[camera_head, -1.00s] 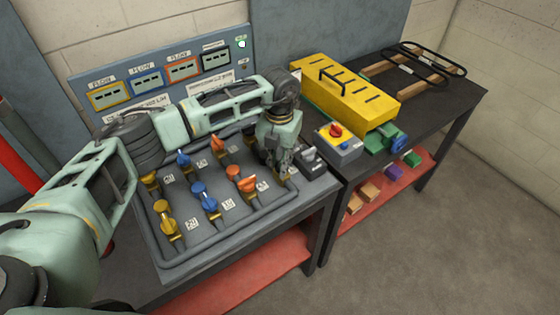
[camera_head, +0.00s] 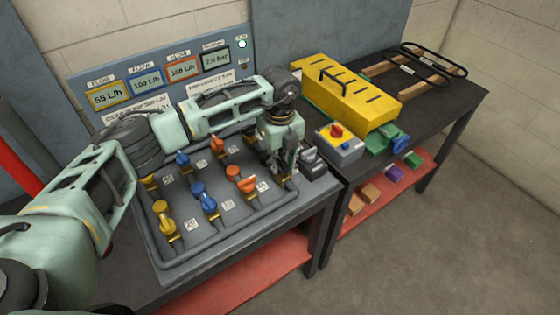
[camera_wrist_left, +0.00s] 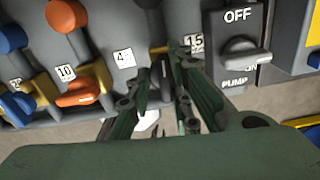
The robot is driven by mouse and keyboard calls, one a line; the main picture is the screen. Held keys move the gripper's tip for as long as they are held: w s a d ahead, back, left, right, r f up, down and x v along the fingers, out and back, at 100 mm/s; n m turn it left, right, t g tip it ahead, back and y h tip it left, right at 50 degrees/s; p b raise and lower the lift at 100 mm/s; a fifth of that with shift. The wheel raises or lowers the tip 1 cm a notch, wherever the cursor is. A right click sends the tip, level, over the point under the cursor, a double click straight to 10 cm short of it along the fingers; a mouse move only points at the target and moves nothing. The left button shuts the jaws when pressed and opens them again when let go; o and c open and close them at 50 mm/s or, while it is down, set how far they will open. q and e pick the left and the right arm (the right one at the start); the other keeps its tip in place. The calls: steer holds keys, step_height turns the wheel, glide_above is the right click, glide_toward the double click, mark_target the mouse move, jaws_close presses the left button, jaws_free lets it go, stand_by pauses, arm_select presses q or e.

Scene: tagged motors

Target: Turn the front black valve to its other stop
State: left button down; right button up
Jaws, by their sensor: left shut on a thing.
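The front black valve is at the right end of the front valve row, and my left gripper (camera_head: 284,172) hides most of it in the head view. In the left wrist view its black handle (camera_wrist_left: 165,80) stands between the two fingers (camera_wrist_left: 166,95) of my left gripper, running roughly up and down the picture. The fingers are closed around the handle. A tag beside it reads 15. Another black handle (camera_wrist_left: 147,3) shows at the top edge of the wrist view. My right gripper is not in view.
Front yellow (camera_head: 164,212), blue (camera_head: 204,197) and orange (camera_head: 240,179) valves stand left of my gripper. The pump switch (camera_wrist_left: 245,52) is close on the right. The gauge panel (camera_head: 160,82) behind reads 55, 100 and 100 L/h and 2.0 bar. A yellow box (camera_head: 345,95) stands farther right.

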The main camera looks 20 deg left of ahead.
mark_target(280, 162)
arm_select(q)
steer(key=shift+n, duration=0.7)
steer(key=c, duration=1.6)
jaws_free()
step_height(280, 162, up, 12)
steer(key=shift+r, duration=0.1)
